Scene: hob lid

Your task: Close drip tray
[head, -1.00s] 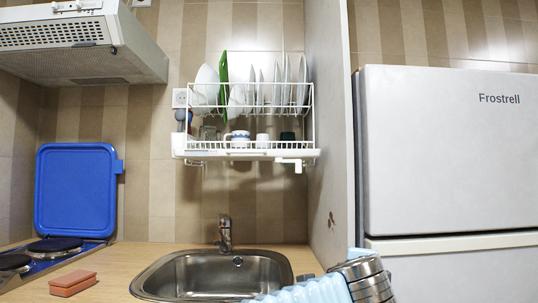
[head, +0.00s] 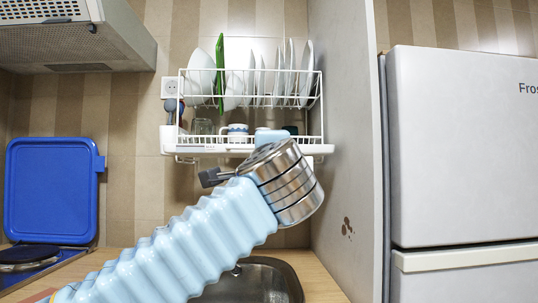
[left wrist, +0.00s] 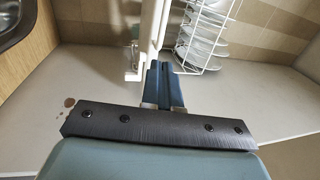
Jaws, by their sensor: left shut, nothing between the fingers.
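The drip tray (head: 215,149) is the white, shallow tray under the wire dish rack (head: 178,92). Its front edge looks wider than the rack and seems to stand out in front of it. My left arm rises from the lower left across the sink, and its metal wrist bands cover the right middle of the tray. In the left wrist view my left gripper (left wrist: 165,72) has its two blue fingers together and empty. The fingertips are close to the white edge of the tray (left wrist: 150,35); I cannot tell whether they touch. My right gripper is out of view.
Plates and cups stand in the rack. A pale side panel (head: 345,130) closes off the right, with the fridge (head: 460,150) beyond. The sink (head: 270,275) lies below. A raised blue hob lid (head: 52,190) and a range hood (head: 75,35) are at left.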

